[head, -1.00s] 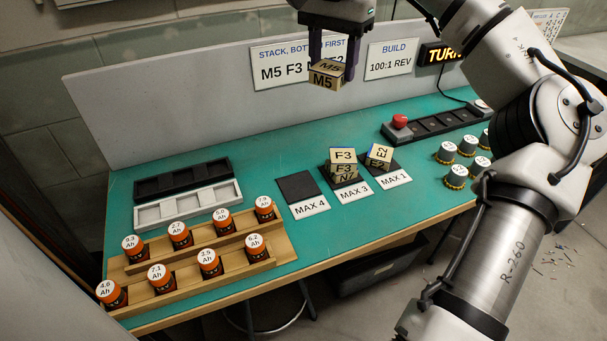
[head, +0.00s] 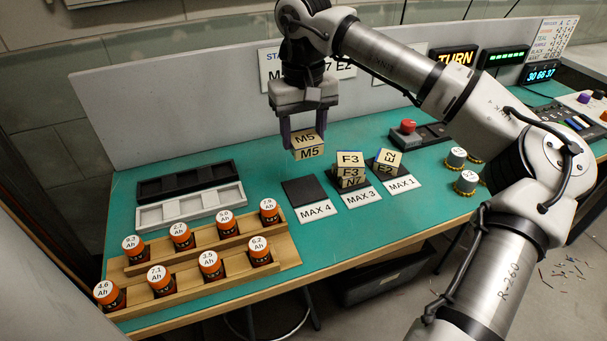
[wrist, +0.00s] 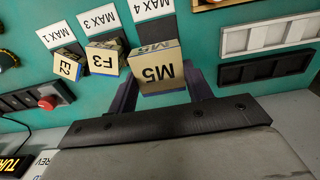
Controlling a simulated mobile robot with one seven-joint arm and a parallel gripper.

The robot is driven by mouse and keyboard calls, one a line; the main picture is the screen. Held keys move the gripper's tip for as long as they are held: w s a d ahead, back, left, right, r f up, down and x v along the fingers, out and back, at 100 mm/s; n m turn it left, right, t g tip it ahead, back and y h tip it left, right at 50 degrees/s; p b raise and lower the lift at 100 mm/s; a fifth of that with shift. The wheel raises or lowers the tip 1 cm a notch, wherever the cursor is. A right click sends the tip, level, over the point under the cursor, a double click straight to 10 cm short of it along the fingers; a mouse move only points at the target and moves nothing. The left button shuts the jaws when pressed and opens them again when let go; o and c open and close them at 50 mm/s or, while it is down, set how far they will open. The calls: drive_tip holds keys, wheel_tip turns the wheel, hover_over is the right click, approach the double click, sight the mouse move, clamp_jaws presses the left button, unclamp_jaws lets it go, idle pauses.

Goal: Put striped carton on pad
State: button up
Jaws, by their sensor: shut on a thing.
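My gripper (head: 307,140) is shut on a tan carton marked M5 (head: 309,153), held above the bench just behind the MAX 4 pad. In the wrist view, the M5 carton (wrist: 160,75) sits between the fingers and shows a blue band along one edge. The black MAX 4 pad (head: 304,191) is bare. On the MAX 3 pad (head: 335,180), carton F3 (head: 350,159) rests on carton N7 (head: 351,182). Carton E2 (head: 388,160) sits turned at an angle on the MAX 1 pad (head: 376,175). I cannot pick out a clearly striped carton.
A wooden rack (head: 290,248) of orange-black batteries stands at front left. Black (head: 186,181) and white (head: 190,206) trays lie behind it. A red button (head: 408,126) and several grey-capped knobs (head: 466,182) are to the right. The panel (head: 180,115) rises behind the bench.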

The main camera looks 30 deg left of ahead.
sight(304, 188)
wheel_tip(304, 188, down, 11)
drive_tip(key=shift+r+p, duration=0.15)
drive_tip(key=shift+p, duration=0.25)
drive_tip(key=shift+f, duration=0.2)
drive_tip(key=o, duration=1)
drive_tip(key=shift+r, duration=0.15)
wheel_tip(304, 188, up, 12)
drive_tip(key=shift+r+b, duration=0.1)
drive_tip(key=shift+b, duration=0.35)
